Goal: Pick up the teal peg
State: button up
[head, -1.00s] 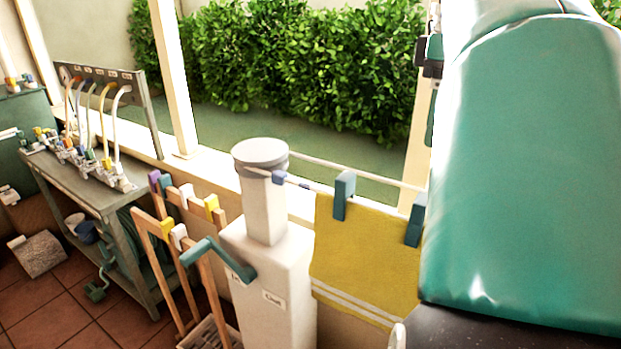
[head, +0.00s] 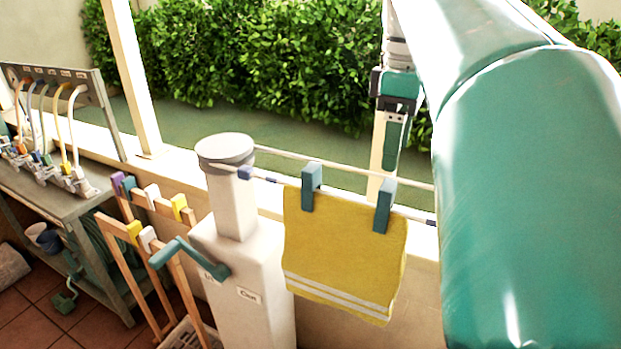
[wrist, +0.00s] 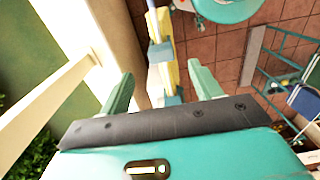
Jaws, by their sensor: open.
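Two teal pegs clip the yellow towel (head: 345,250) to the line: a left teal peg (head: 311,188) and a right teal peg (head: 383,206). In the wrist view, two teal pegs, one farther (wrist: 160,54) and one nearer (wrist: 172,99), show on the yellow towel between my fingers. My gripper (head: 391,168) hangs pointing down, just above the right peg in the head picture. In the wrist view my gripper (wrist: 160,70) is open, with its fingers either side of the pegs and nothing held. I cannot tell its exact height above them.
A white post with a grey cap (head: 225,150) carries the line's left end, with a small blue clip (head: 244,172). A wooden rack (head: 150,230) with several coloured pegs and a teal crank (head: 190,255) stand to the left. A pale upright stands behind the line.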

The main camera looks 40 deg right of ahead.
aim_at(388, 185)
notch_tip(388, 185, down, 8)
jog(key=shift+w+a+f, duration=0.1)
jog(key=shift+a, duration=0.05)
dwell(0.3)
jog(key=shift+c, duration=0.2)
jog(key=c, duration=1)
